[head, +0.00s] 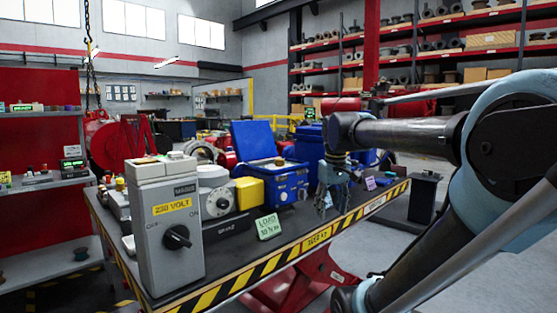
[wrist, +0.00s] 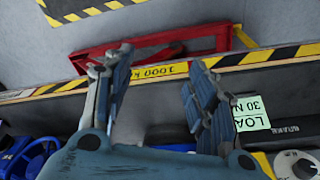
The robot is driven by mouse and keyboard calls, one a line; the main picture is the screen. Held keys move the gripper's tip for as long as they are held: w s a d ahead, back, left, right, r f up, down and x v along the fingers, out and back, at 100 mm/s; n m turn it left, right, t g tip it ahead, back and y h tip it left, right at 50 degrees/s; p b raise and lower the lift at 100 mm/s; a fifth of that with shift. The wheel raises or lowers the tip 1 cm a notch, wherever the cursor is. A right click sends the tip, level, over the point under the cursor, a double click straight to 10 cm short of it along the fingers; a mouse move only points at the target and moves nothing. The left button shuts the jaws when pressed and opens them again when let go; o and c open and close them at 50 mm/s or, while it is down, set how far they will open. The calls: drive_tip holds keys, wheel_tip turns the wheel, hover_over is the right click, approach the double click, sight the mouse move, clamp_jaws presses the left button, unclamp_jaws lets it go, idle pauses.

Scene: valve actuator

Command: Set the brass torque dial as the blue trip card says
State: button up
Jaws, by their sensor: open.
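My gripper (head: 328,203) hangs fingers down over the front of the bench, right of a blue actuator housing (head: 262,186) with a raised blue lid (head: 253,140). In the wrist view my gripper (wrist: 158,85) is open, with nothing between its fingers. A small brass-coloured round part (head: 279,162) shows on top of the housing; I cannot tell whether it is the torque dial. A small purple-blue card (head: 370,183) stands right of my gripper, its text too small to read. I cannot tell whether it is the trip card.
A green card (head: 269,227) reading LOAD 30 N m stands near the striped bench edge (head: 317,239); it also shows in the wrist view (wrist: 250,112). A grey 230 VOLT switch box (head: 167,225), a white dial unit (head: 217,199) and a yellow block (head: 249,192) stand to the left.

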drive_tip(key=w+a+r+n, duration=0.25)
drive_tip(key=w+r, duration=0.35)
drive_tip(key=r, duration=0.3)
drive_tip(key=w+a+r+n, duration=0.2)
drive_tip(key=w+a+r, duration=0.2)
drive_tip(key=w+r, duration=0.3)
wheel_tip(320, 180, up, 13)
drive_tip(key=n+g, duration=0.2)
drive_tip(key=n, duration=0.2)
hover_over(280, 162)
drive_tip(key=w, duration=0.2)
drive_tip(key=f, duration=1.7)
drive_tip(key=shift+w+a, duration=0.1)
drive_tip(key=shift+a, duration=0.1)
drive_tip(key=c, duration=1)
